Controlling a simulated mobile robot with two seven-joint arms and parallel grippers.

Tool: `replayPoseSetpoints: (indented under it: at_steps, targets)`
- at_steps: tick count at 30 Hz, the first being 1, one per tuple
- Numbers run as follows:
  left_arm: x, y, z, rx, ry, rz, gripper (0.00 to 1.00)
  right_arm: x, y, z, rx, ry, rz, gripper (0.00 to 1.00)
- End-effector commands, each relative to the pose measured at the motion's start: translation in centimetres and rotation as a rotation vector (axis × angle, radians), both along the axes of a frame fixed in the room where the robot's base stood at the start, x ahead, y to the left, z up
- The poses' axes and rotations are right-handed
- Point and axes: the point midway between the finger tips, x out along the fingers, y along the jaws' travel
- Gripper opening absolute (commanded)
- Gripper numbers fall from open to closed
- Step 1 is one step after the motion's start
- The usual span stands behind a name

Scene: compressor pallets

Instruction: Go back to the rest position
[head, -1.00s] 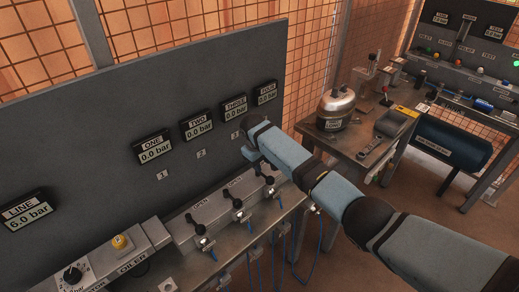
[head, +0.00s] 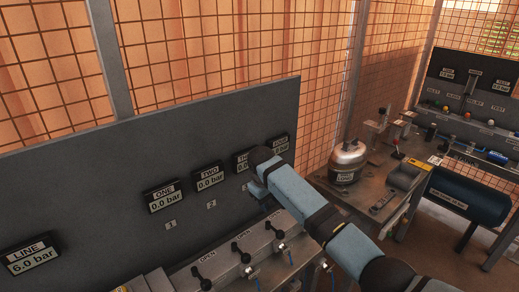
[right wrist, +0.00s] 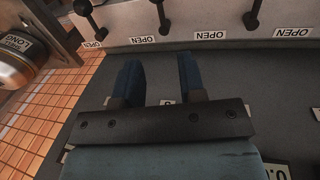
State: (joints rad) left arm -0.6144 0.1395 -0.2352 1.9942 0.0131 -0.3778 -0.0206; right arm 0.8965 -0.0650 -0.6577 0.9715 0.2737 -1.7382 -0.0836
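My right arm comes in from the lower right of the head view and reaches the grey gauge panel (head: 110,195). Its gripper is mostly hidden behind the wrist there. In the right wrist view, my right gripper (right wrist: 158,68) has two blue fingers apart with nothing between them. It is open, near the row of valve levers marked OPEN (right wrist: 210,22). My left gripper is not in the frames.
The line display (head: 33,255) reads 6.0 bar; displays one (head: 165,196) and two (head: 208,178) read 0.0 bar. Valve levers (head: 240,252) stand below. A silver tank (head: 347,160) sits on a bench at right, near a dark blue cylinder (head: 470,197). Mesh fencing (head: 230,50) stands behind.

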Motion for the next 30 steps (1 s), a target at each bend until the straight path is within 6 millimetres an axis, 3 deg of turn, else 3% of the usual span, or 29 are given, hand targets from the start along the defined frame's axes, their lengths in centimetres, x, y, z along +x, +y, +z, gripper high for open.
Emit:
replayPoseSetpoints:
  at_steps: [5,8,12,18,24,30]
  targets:
    - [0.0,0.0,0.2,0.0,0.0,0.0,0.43,-2.4,0.3,-5.0,0.082,-0.031,0.007,0.37]
    - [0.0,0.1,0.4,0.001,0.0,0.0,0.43,-5.1,0.5,-9.4,0.172,-0.079,0.004,0.37]
    - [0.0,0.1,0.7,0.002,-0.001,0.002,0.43,-9.7,0.1,-14.6,0.299,-0.168,-0.022,0.37]
    - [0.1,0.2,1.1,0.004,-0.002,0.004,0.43,-16.9,-1.7,-19.5,0.438,-0.304,-0.086,0.37]
    - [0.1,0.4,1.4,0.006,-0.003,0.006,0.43,-25.1,-5.1,-21.6,0.534,-0.459,-0.161,0.37]
    - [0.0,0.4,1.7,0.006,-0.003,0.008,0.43,-33.6,-9.4,-20.7,0.583,-0.627,-0.218,0.37]
